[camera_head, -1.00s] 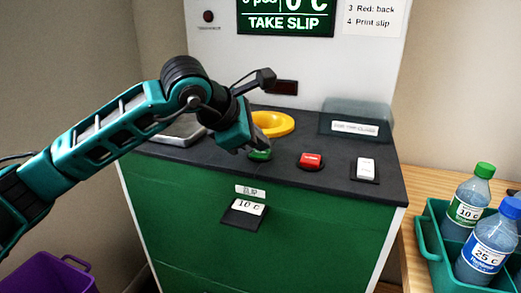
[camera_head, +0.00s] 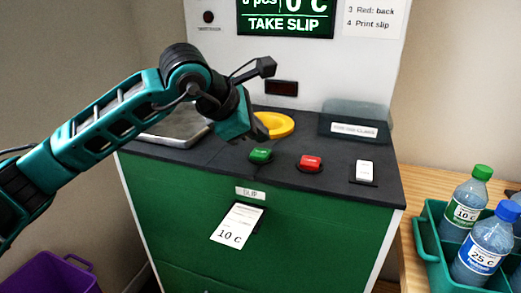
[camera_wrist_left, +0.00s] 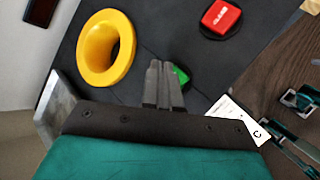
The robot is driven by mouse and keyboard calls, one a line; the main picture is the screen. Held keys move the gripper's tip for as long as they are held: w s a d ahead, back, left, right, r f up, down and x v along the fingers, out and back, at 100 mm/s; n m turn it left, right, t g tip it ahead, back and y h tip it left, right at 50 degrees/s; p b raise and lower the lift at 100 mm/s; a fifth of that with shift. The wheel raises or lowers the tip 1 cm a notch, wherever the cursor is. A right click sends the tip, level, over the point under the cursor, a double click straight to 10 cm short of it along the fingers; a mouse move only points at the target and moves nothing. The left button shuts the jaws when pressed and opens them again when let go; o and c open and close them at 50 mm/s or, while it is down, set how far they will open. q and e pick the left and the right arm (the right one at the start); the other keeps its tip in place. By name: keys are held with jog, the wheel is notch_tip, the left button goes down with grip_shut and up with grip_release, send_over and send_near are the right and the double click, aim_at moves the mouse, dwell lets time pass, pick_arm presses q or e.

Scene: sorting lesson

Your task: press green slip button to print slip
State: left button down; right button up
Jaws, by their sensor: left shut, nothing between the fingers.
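The green slip button (camera_head: 260,156) is on the dark counter of the machine, left of the red button. In the left wrist view the green button (camera_wrist_left: 180,75) is partly hidden behind my fingers. My left gripper (camera_head: 262,137) is shut and empty, held above and behind the green button, apart from it in the head view. A white paper slip (camera_head: 236,226) marked "10 C" hangs from the slot under the "SLIP" label on the green front. The slip (camera_wrist_left: 238,118) also shows in the left wrist view. The screen (camera_head: 287,18) reads "TAKE SLIP".
A red button (camera_head: 310,163) and a white switch (camera_head: 364,171) sit to the right. A yellow funnel ring (camera_head: 281,124) lies behind the gripper. A teal crate (camera_head: 431,249) holds a green-capped bottle (camera_head: 466,204) and a blue-capped bottle (camera_head: 487,248). A purple bin (camera_head: 58,276) stands at lower left.

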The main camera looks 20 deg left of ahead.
aim_at(257, 154)
pick_arm(q)
jog(key=shift+r+p, duration=1.15)
jog(key=shift+r, duration=1.1)
jog(key=shift+s+f, duration=0.1)
